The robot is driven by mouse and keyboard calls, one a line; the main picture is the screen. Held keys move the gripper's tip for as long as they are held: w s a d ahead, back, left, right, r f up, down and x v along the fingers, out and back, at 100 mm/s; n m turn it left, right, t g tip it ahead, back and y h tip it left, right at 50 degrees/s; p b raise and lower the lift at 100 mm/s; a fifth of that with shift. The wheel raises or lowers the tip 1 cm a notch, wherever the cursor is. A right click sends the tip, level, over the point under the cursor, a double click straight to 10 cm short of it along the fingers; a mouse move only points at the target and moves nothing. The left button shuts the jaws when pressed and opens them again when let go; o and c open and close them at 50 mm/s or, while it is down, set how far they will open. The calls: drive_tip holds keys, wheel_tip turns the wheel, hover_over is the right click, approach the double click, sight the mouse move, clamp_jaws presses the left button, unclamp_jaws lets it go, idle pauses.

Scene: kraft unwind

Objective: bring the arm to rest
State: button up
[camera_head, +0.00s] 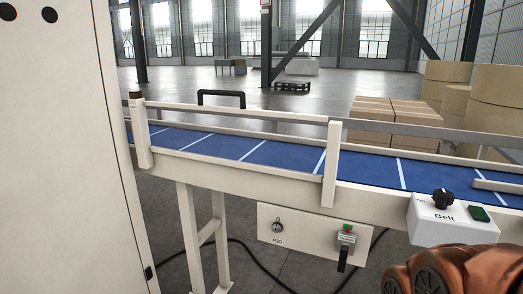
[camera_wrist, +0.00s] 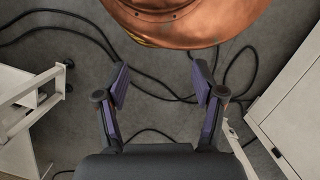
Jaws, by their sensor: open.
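My gripper (camera_wrist: 160,88) shows in the wrist view with its two fingers spread apart and nothing between them. It points down toward the grey floor, where black cables run. A copper-coloured rounded part of my own arm fills the top of the wrist view. In the head view a similar copper-coloured part of my arm shows at the lower right, in front of the conveyor and below the Belt box; my gripper is out of that view.
A conveyor with a blue belt (camera_head: 250,150) crosses the head view. A Belt control box (camera_head: 450,220) with a black knob and green button sits on its near side. A panel (camera_head: 300,238) hangs below. A tall pale cabinet (camera_head: 60,150) stands left. Cartons (camera_head: 390,120) stand behind.

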wheel_tip(320, 180, up, 16)
drive_tip(key=t+p, duration=0.1)
drive_tip(key=p, duration=1.3)
drive_tip(key=shift+w, duration=0.2)
drive_tip(key=shift+c, duration=0.3)
